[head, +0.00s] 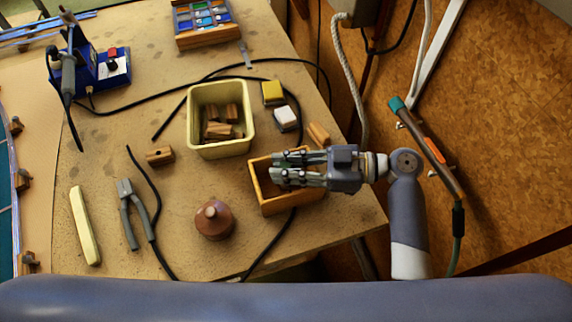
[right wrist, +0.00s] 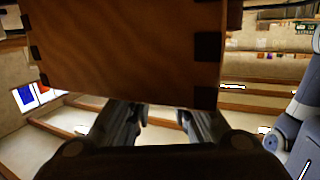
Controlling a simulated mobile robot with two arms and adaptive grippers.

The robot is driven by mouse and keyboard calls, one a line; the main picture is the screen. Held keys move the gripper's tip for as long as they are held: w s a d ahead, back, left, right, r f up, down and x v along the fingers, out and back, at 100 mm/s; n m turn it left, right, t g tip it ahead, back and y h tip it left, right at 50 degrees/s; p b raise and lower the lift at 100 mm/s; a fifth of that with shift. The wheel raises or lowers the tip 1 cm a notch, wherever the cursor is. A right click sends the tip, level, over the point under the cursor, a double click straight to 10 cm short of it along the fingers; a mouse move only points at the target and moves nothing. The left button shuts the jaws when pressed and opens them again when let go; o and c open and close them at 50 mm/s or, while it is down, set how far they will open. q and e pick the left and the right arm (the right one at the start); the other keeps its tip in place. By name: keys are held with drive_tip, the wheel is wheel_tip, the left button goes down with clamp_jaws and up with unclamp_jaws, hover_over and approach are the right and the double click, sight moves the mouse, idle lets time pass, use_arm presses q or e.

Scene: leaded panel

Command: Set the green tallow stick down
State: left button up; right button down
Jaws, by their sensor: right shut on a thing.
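My right gripper (head: 280,177) reaches in from the right over an open wooden box (head: 292,205). In the right wrist view, the box's jointed wooden wall (right wrist: 130,50) fills the upper middle, above the gripper's fingers (right wrist: 165,115); the stick cannot be made out there. My left gripper is not in view.
A cream bin (head: 220,150) with wooden blocks stands beside the box. A yellow block (head: 272,92), a white block (head: 286,118), a brown knobbed pot (head: 214,220), pliers (head: 130,215) and a pale yellow stick (head: 84,227) lie around. Black cable crosses the table.

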drive_tip(key=shift+f, duration=0.1)
drive_tip(key=c, duration=1.8)
unclamp_jaws()
drive_tip(key=shift+o, duration=0.2)
drive_tip(key=shift+r, duration=0.25)
drive_tip(key=d+b, duration=0.1)
drive_tip(key=d, duration=0.2)
drive_tip(key=d+b, duration=0.1)
drive_tip(key=d, duration=0.2)
drive_tip(key=shift+s+d+r+b, duration=0.2)
drive_tip(key=shift+d+b, duration=0.15)
drive_tip(key=shift+d+r, duration=0.2)
drive_tip(key=shift+d, duration=0.15)
